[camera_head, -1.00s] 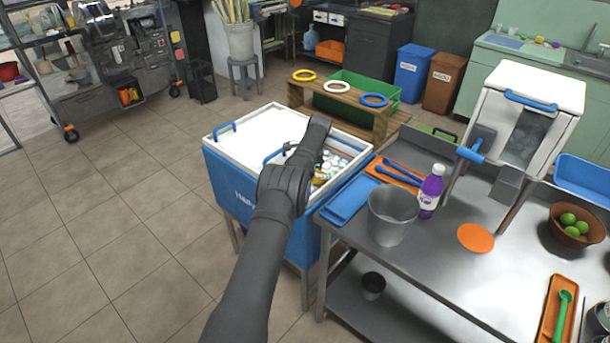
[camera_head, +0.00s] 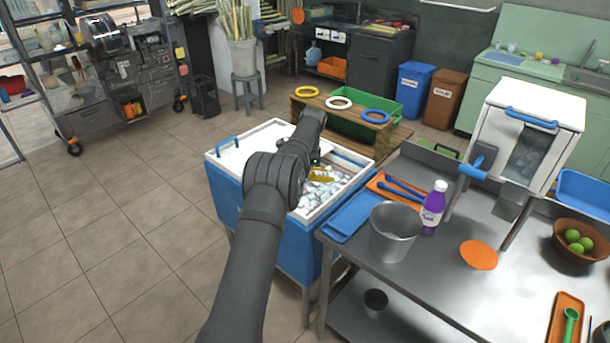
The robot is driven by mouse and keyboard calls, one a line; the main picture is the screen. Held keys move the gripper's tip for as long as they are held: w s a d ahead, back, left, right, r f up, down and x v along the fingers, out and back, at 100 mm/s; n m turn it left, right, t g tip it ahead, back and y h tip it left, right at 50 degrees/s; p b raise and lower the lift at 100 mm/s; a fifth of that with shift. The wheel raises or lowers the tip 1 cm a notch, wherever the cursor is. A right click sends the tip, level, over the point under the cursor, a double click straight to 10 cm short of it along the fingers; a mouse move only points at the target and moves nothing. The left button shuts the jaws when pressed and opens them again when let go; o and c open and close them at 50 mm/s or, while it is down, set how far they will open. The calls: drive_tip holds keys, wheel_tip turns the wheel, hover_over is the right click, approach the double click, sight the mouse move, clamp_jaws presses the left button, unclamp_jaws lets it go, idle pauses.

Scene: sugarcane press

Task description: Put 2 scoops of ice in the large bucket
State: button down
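A blue ice chest (camera_head: 232,195) with a white rim stands left of the steel table, its right part open and showing whitish ice (camera_head: 317,192). My arm reaches over the chest and hides much of the opening. My gripper (camera_head: 316,165) is low at the opening, mostly hidden behind my wrist, so its fingers cannot be made out. A small golden-yellow thing (camera_head: 322,175), perhaps part of a scoop, shows beside it above the ice; whether I hold it is unclear. A large grey metal bucket (camera_head: 392,235) stands upright on the table, right of the chest.
On the steel table (camera_head: 432,275), a blue tray (camera_head: 350,217), an orange tray (camera_head: 378,186) and a purple bottle (camera_head: 433,208) surround the bucket. A white press (camera_head: 515,135) stands behind. A wooden stand with rings (camera_head: 345,125) is behind the chest.

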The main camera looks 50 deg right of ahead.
drive_tip(key=shift+w+a+r+h, duration=0.1)
drive_tip(key=shift+a+r+h, duration=0.1)
drive_tip(key=shift+r, duration=0.8)
drive_tip(key=shift+w+a+r+h, duration=0.1)
drive_tip(key=shift+a+r, duration=0.1)
drive_tip(key=shift+r, duration=0.75)
drive_tip(key=shift+w+a+r+g+h, duration=0.3)
drive_tip(key=shift+a+r+h, duration=0.35)
drive_tip(key=shift+a, duration=0.15)
drive_tip(key=shift+w+a+r+g+h, duration=0.2)
drive_tip(key=shift+a+r+g+h, duration=0.1)
drive_tip(key=shift+a+r+h, duration=0.4)
drive_tip(key=shift+f, duration=0.1)
drive_tip(key=c, duration=1.9)
unclamp_jaws()
drive_tip(key=shift+c, duration=0.2)
clamp_jaws()
drive_tip(key=shift+a, duration=0.2)
